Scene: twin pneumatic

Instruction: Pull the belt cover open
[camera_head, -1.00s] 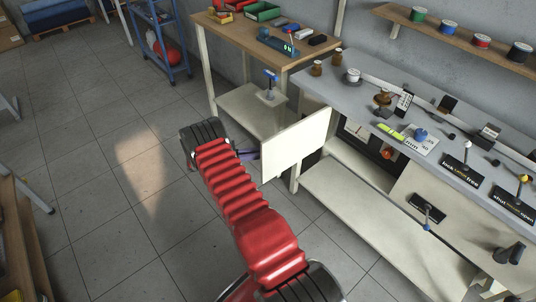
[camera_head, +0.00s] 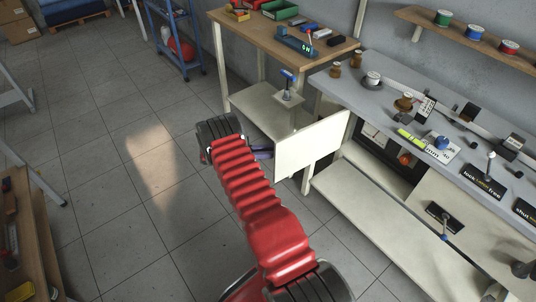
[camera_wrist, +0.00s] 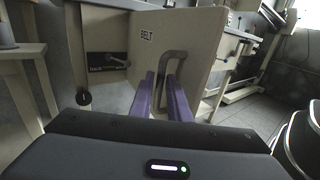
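The belt cover (camera_wrist: 198,38) is a cream panel marked BELT. It stands swung out from the bench front, and it also shows in the head view (camera_head: 312,145). A grey bent handle (camera_wrist: 173,57) is on its face. My gripper (camera_wrist: 161,80) has its two purple fingers on either side of the handle's bar and appears shut on it. In the head view my gripper (camera_head: 262,152) reaches the cover's left side from behind my red arm, and the handle is hidden there.
The grey workbench (camera_head: 385,95) with switches and levers stands right of the cover. Its opening (camera_head: 385,150) is exposed, with a lower shelf (camera_head: 365,205) beneath. A wooden table (camera_head: 285,35) stands behind. Open tiled floor (camera_head: 120,200) lies to the left.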

